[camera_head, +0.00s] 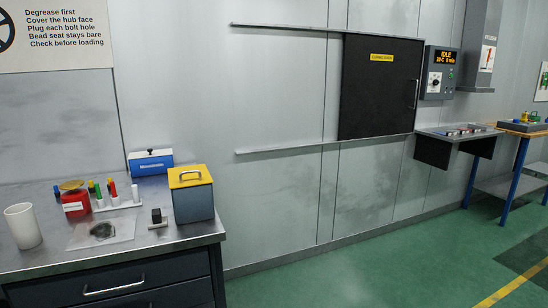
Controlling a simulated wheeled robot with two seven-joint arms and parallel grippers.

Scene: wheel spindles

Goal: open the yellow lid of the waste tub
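The waste tub (194,204) is a dark grey box near the right end of the metal workbench at the left. Its yellow lid (190,177) sits closed on top and has a handle on it. Neither of my grippers shows in the head view.
On the workbench (205,232) are a blue box (151,163), a red container (75,203), a white cup (23,226), a rack of coloured markers (118,204), a small black block (157,217) and a dark-stained sheet (103,231). Green floor (400,270) lies open to the right.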

